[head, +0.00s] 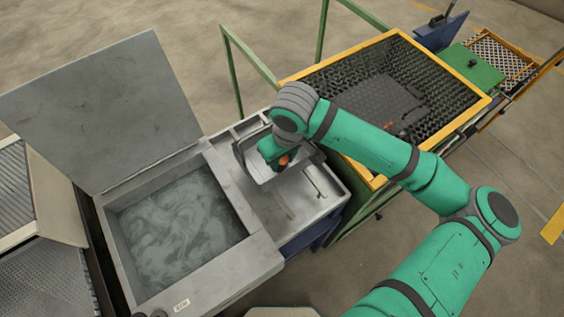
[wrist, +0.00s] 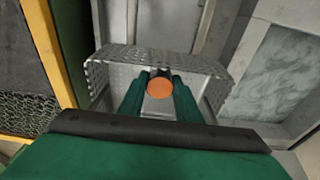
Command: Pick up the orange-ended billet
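The billet's round orange end (wrist: 160,88) faces the camera in the wrist view, between the two green fingers of my gripper (wrist: 161,92). The end nearly fills the gap between the fingers. I cannot tell whether they press on it. The orange end also shows as a small patch in the head view (head: 285,160), just beside my gripper (head: 272,152). The rest of the billet is hidden. It is in or just above a small perforated grey metal tray (wrist: 205,70), and my gripper reaches down into that tray.
The tray is on a grey metal bench (head: 318,205). Left of it is an open bath of cloudy liquid (head: 180,230) with a raised lid (head: 95,110). A yellow-rimmed mesh bin (head: 440,75) stands to the right, with green posts (head: 232,80) behind.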

